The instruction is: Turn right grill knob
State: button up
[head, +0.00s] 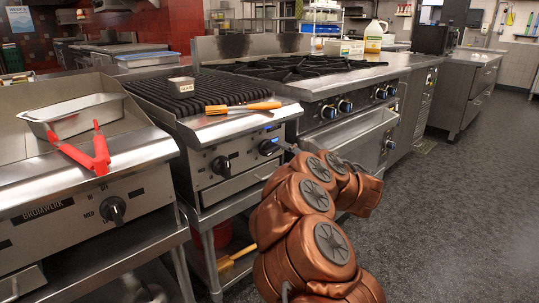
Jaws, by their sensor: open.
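The grill (178,92) is the middle-left unit, with dark grates on top and two black knobs on its steel front panel. The right grill knob (268,147) sits below a small blue light; the left grill knob (221,165) is beside it. My copper-coloured arm reaches up from the bottom. My gripper (285,146) shows only as a small dark grey part just right of the right knob, largely hidden by the arm. It is open; whether it touches the knob I cannot tell.
A brush with an orange handle (243,107) and a small container (181,84) lie on the grill. A griddle (85,175) with a metal pan (75,115) and red-handled tongs (90,153) stands left. A stove (345,92) stands right. Floor (455,190) at right is free.

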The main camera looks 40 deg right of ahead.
aim_at(274, 151)
jog(key=w, duration=0.2)
jog(key=w+b, duration=0.1)
jog(key=w, duration=0.1)
jog(key=w+b, duration=0.1)
jog(key=w, duration=0.2)
jog(key=shift+w+d, duration=0.1)
jog(key=shift+d, duration=0.15)
jog(key=shift+c, duration=0.2)
jog(key=shift+a+r, duration=0.1)
jog(key=c, duration=1)
jog(key=shift+a, duration=0.1)
jog(key=shift+c, duration=0.3)
